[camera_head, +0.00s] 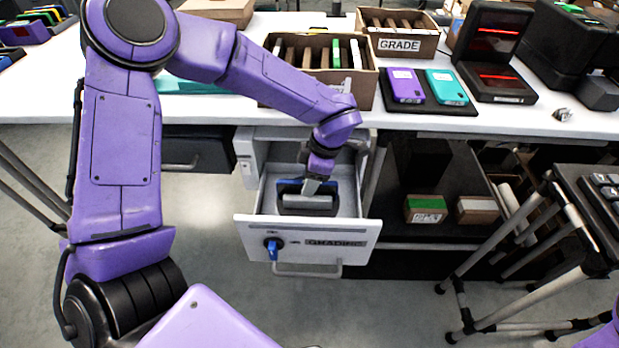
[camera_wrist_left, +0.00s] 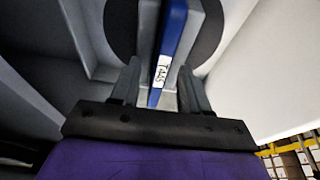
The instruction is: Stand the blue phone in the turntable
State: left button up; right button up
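The blue phone (camera_wrist_left: 172,38) has a white label. In the left wrist view it stands on edge in the slot between the grey walls of the turntable (camera_wrist_left: 209,35), whose round black base shows behind. My left gripper (camera_wrist_left: 158,92) has its fingers apart, one on each side of the phone's near end, with visible gaps. In the head view my left gripper (camera_head: 314,186) points down into the open drawer, over the grey block of the turntable (camera_head: 305,203). A blue edge shows there beside the fingers. The phone's lower part is hidden. My right gripper is out of view.
The turntable sits inside the open drawer (camera_head: 262,228) labelled GRADING, with a blue key in its front. On the table above are a carton of upright slabs (camera_head: 368,88), a black pad with purple and teal phones (camera_head: 425,103), and a black open case (camera_head: 494,88).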

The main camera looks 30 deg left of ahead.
pick_arm(q)
jog(key=shift+r, duration=0.1)
jog(key=p+v, duration=0.1)
jog(key=v, duration=0.9)
jog(key=shift+p, duration=0.3)
jog(key=shift+r, duration=0.25)
notch_tip(320, 180, up, 7)
jog(key=p, duration=0.8)
jog(key=shift+f, duration=0.1)
